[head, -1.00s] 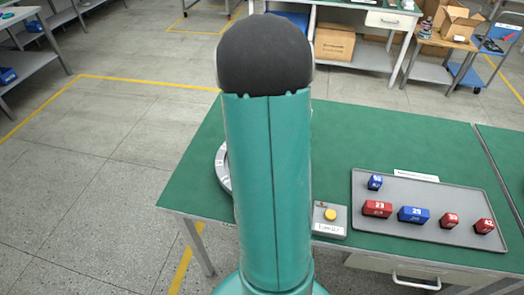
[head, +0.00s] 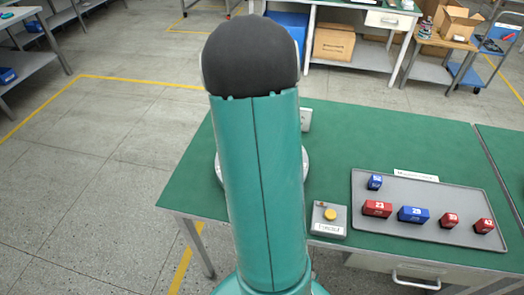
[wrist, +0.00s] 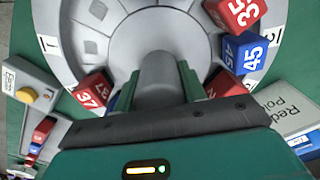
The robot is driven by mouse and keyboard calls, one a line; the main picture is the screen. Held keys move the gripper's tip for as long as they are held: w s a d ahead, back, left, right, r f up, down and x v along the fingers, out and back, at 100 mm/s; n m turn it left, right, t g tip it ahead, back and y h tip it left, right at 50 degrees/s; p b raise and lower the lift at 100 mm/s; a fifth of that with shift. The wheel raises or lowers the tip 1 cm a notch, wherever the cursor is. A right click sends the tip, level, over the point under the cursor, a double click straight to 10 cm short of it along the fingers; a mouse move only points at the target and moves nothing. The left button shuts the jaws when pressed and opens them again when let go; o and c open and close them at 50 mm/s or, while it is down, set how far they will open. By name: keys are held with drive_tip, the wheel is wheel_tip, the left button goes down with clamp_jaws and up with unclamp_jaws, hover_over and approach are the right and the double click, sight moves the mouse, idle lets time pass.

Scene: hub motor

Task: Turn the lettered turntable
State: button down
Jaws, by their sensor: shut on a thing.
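The grey turntable (wrist: 90,40) fills the upper part of the wrist view, with letters on its pale rim. In the head view only slivers of its rim (head: 305,165) show beside my arm. Red blocks (wrist: 95,92) (wrist: 236,12) and a blue block (wrist: 246,52) marked 45 sit around the turntable. Another blue block and another red block are partly hidden by my gripper. My gripper (wrist: 158,78) is shut on a grey upright post (wrist: 158,70) over the turntable's near part. My gripper is hidden behind my arm in the head view.
A grey tray (head: 365,225) of red and blue blocks lies right on the green table (head: 370,135). A small box with a yellow button (head: 330,214) stands between tray and turntable; it also shows in the wrist view (wrist: 28,95). A lettered sign (wrist: 285,110) stands at right.

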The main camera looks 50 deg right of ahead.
idle(0.3)
drive_tip(key=c, duration=0.8)
unclamp_jaws()
drive_tip(key=shift+r, duration=0.1)
wheel_tip(320, 180, up, 14)
drive_tip(key=shift+f, duration=0.15)
drive_tip(key=shift+a, duration=0.1)
